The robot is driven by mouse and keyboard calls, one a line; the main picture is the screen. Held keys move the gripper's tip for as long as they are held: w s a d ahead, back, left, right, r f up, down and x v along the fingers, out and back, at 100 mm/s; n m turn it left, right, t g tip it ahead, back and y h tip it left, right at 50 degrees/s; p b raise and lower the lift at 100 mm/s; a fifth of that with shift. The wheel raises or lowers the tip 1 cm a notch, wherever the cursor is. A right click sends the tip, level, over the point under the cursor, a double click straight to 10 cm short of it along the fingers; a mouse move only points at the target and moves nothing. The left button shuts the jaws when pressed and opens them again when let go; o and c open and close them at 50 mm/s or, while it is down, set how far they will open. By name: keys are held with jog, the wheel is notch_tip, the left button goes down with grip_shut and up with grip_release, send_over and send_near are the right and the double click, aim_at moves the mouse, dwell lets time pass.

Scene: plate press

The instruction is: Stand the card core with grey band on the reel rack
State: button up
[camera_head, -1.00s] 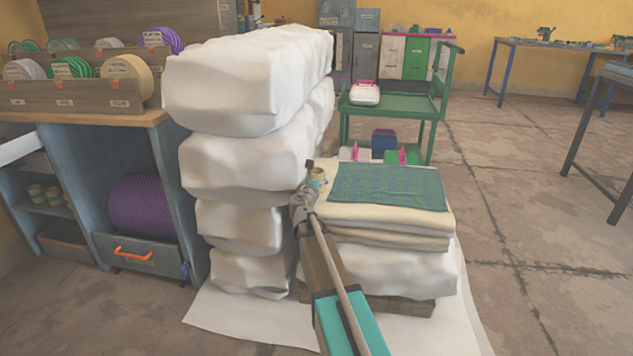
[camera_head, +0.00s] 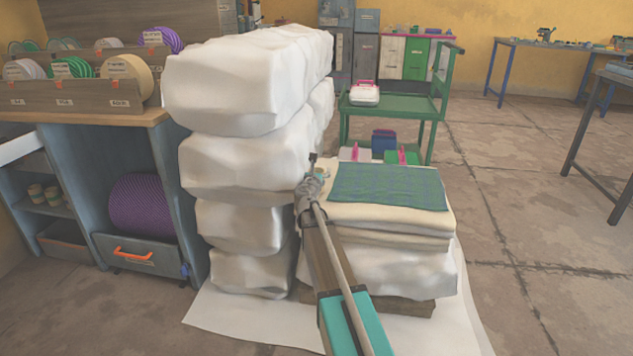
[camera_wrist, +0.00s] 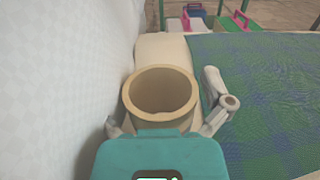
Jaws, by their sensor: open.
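A tan, hollow card core (camera_wrist: 160,112) stands open end up in the wrist view, on the cream stack beside the white wrapped bales. No grey band shows on the part of it that I see. My gripper (camera_wrist: 168,118) is open, with one finger on each side of the core; I cannot tell whether they touch it. In the head view my gripper (camera_head: 312,182) is at the stack's left edge and mostly hides the core. A wooden rack (camera_head: 70,96) holding several reels stands on the bench at the left.
Tall white bales (camera_head: 245,95) rise close on my gripper's left, between it and the bench. A green-blue cloth (camera_head: 390,187) lies on the cream stack (camera_head: 390,217) to its right. A green trolley (camera_head: 400,112) stands behind.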

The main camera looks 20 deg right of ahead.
jog(key=c, duration=1)
jog(key=shift+c, duration=0.2)
jog(key=shift+r, duration=0.1)
jog(key=s+a+r+p, duration=0.3)
jog(key=s+r+p, duration=0.9)
jog(key=s+p, duration=0.1)
jog(key=shift+s+a+r, duration=0.25)
jog(key=shift+a+r, duration=0.15)
dwell(0.3)
